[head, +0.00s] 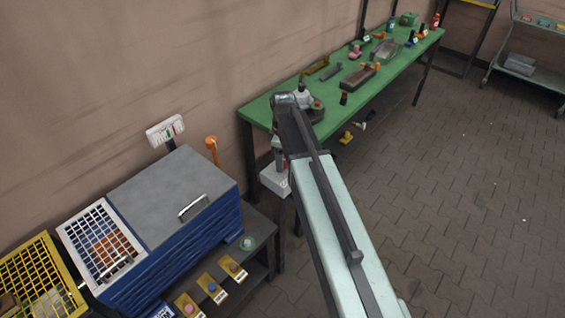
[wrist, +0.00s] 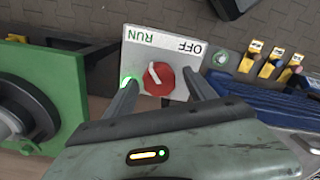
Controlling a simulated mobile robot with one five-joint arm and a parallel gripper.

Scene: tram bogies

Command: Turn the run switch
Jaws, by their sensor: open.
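The run switch is a red round knob (wrist: 159,78) with a white pointer mark, on a white panel (wrist: 160,43) lettered RUN and OFF, upside down in the wrist view. The mark leans to the upper left, toward the RUN side. A green lamp (wrist: 128,81) glows at the panel's left. My gripper (wrist: 160,80) is open, with one finger on each side of the knob; whether they touch it I cannot tell. In the head view the white switch box (head: 272,180) shows below my wrist, and its face is mostly hidden.
A green workbench (head: 262,108) with tools runs along the wall behind my arm. A blue cabinet with a grey lid (head: 170,192) stands at left, with several yellow-tagged buttons (head: 212,288) in front. An orange lever (head: 211,146) rises behind it.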

